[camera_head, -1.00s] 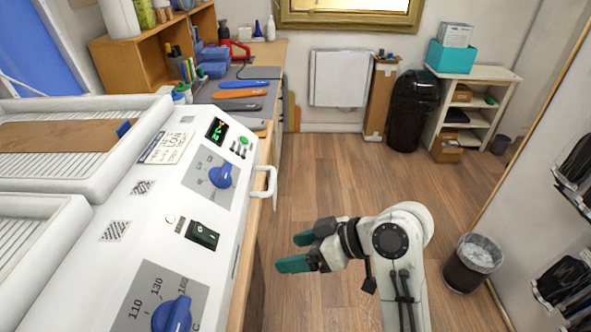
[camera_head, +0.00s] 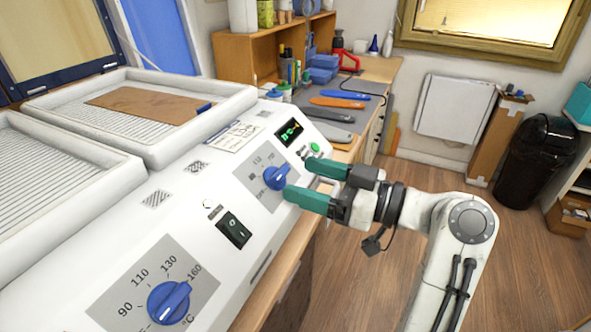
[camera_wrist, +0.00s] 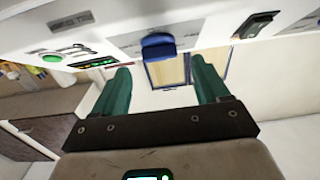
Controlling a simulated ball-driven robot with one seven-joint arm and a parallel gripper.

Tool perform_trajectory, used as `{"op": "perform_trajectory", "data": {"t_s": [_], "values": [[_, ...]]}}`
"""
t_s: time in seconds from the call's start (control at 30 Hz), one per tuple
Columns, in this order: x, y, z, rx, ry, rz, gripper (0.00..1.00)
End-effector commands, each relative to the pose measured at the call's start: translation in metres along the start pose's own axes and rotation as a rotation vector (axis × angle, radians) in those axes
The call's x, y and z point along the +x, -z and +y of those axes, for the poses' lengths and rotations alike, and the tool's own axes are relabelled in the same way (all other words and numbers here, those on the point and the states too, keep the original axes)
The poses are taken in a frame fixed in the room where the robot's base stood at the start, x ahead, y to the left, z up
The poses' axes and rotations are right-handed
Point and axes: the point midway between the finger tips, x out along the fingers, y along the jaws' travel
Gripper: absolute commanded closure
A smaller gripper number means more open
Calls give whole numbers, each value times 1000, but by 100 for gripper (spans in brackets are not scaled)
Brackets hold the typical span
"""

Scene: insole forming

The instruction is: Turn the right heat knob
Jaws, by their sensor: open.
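The right heat knob is a blue knob (camera_head: 275,178) on a grey dial plate at the far right of the white control panel. It also shows in the wrist view, as a blue knob (camera_wrist: 158,47) ahead of the fingertips and roughly centred between them. My gripper (camera_head: 299,178) is open and empty, with green fingers pointing at this knob from the right. The fingertips look close to the knob but not around it; contact cannot be told. A second blue knob (camera_head: 168,301), with a temperature scale, sits at the near left of the panel.
A black rocker switch (camera_head: 234,230) lies between the knobs. A green button (camera_head: 315,148) and a lit display (camera_head: 289,132) sit just beyond the right knob. Open floor lies to the right.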

Motion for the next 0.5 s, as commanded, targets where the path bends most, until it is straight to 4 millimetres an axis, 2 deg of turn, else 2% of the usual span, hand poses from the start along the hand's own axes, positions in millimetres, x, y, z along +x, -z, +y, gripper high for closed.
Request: {"op": "perform_trajectory", "data": {"t_s": [0.1,0.2,0.5], "values": [[17,1,-1,2,3,0,26],[26,1,0,2,0,0,26],[32,-1,0,1,-1,-2,26]]}}
